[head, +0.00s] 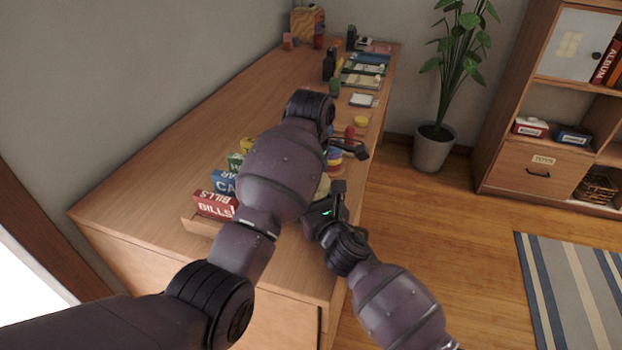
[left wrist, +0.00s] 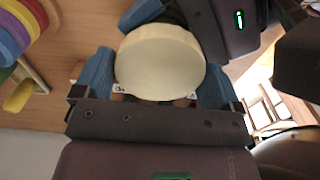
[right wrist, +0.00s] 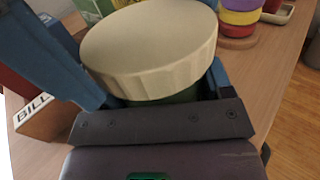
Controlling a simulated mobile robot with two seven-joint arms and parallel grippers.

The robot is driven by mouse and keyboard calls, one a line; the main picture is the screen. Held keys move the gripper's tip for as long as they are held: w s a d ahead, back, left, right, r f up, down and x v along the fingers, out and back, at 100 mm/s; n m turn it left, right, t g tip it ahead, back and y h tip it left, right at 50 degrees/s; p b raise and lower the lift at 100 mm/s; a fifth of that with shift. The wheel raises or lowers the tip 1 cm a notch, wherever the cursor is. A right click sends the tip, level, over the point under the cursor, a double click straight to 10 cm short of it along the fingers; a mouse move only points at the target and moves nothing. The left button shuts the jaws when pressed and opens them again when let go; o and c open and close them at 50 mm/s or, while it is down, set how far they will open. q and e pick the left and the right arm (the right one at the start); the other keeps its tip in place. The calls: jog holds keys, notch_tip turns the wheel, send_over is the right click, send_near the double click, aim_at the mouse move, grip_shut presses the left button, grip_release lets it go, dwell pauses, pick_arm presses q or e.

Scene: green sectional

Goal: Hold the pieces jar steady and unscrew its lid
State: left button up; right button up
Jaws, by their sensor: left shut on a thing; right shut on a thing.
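The pieces jar has a broad, round cream lid (left wrist: 160,62), seen almost from above in the left wrist view. The lid (right wrist: 150,45) also fills the middle of the right wrist view, with a strip of the green jar body (right wrist: 180,96) below it. My left gripper (left wrist: 154,80) has its blue pads on either side of the lid and is shut on it. My right gripper (right wrist: 158,90) is lower, shut on the jar body under the lid. In the head view my left forearm hides most of the jar and the left gripper; the lid appears seated on the jar.
A red BILLS box (head: 214,204) and other small boxes stand left of my left forearm. Stacked coloured rings (right wrist: 240,15) stand close to the jar. The wooden top's right edge is near. Books and small items (head: 362,70) lie at the far end. The left top is clear.

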dwell(0.7)
pick_arm(q)
jog(key=shift+w+r, duration=0.15)
jog(key=shift+r, duration=0.1)
jog(key=shift+w+r, duration=0.15)
jog(key=shift+r, duration=0.7)
pick_arm(e)
jog(key=shift+s+a+f, duration=0.1)
pick_arm(q)
jog(key=shift+r, duration=0.1)
jog(key=shift+s, duration=0.3)
jog(key=shift+r, duration=1.95)
pick_arm(e)
jog(key=o, duration=1.7)
jog(key=shift+o, duration=0.2)
